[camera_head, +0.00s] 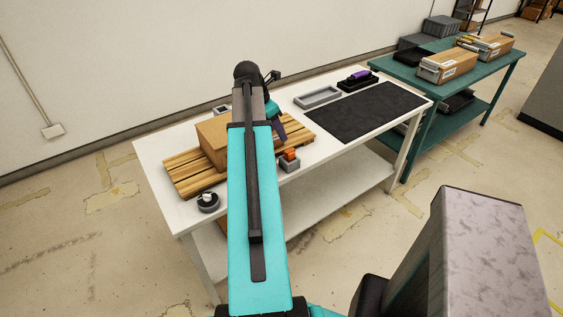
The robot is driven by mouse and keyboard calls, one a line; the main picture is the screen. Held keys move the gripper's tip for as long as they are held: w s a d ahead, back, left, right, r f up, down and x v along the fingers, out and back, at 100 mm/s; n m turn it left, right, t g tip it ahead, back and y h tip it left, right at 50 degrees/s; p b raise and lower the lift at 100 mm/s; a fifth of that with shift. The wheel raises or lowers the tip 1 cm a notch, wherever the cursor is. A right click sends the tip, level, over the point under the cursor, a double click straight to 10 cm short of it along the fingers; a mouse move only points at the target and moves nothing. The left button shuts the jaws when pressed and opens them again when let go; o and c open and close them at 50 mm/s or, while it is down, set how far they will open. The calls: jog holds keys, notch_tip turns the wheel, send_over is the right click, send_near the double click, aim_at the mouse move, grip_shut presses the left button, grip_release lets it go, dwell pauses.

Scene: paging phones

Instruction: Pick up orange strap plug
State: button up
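An orange plug (290,154) sits on a small grey block-like holder (290,164) at the near edge of the white table, just right of my teal arm. The plug is small in view and its exact shape is unclear. My gripper (280,130) seems to be the dark, purplish part showing to the right of my arm link, above and behind the plug and apart from it in the picture. My arm hides much of it, and its fingers cannot be made out.
A cardboard box (212,136) stands on a wooden pallet (185,177), partly behind my arm. A round dark item (208,203) lies at the front left. A grey tray (317,97), a black tray with a purple item (358,80) and a bare black mat (365,112) lie right.

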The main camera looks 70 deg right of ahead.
jog(key=shift+s+d+f, duration=0.1)
jog(key=shift+s+d, duration=0.05)
jog(key=shift+s, duration=0.05)
jog(key=shift+w+f, duration=0.1)
jog(key=shift+f, duration=0.05)
jog(key=p, duration=0.2)
send_over(288, 151)
jog(key=a, duration=0.2)
jog(key=shift+w+f, duration=0.25)
jog(key=shift+f, duration=1.7)
jog(key=shift+w+f, duration=0.2)
jog(key=shift+f, duration=1.7)
jog(key=shift+p+x, duration=0.55)
jog(key=shift+x, duration=0.5)
jog(key=shift+p+x, duration=0.4)
jog(key=shift+x, duration=1.1)
jog(key=shift+d, duration=0.1)
jog(key=shift+c, duration=0.4)
